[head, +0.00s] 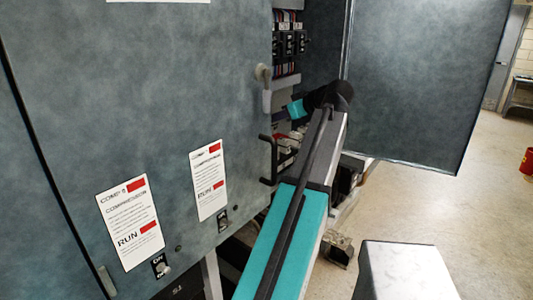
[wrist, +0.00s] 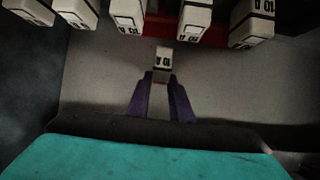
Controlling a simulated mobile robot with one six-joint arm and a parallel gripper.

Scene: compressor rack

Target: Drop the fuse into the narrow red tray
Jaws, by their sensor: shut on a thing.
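My gripper (wrist: 161,84) shows in the wrist view with its two purple fingers close together. It is shut on a fuse (wrist: 163,58), a small pale block marked "10 A". The fuse sits at the fingertips, below a row of similar blocks and apart from them. In the head view my arm reaches into the open cabinet, and the fingers and fuse are hidden there. I cannot make out the narrow red tray in either view.
Several pale labelled fuse blocks (wrist: 194,18) line the top of the wrist view, with red parts between some. A plain grey surface lies below them. In the head view a large grey panel (head: 150,90) stands left of the opening and an open door (head: 420,80) right.

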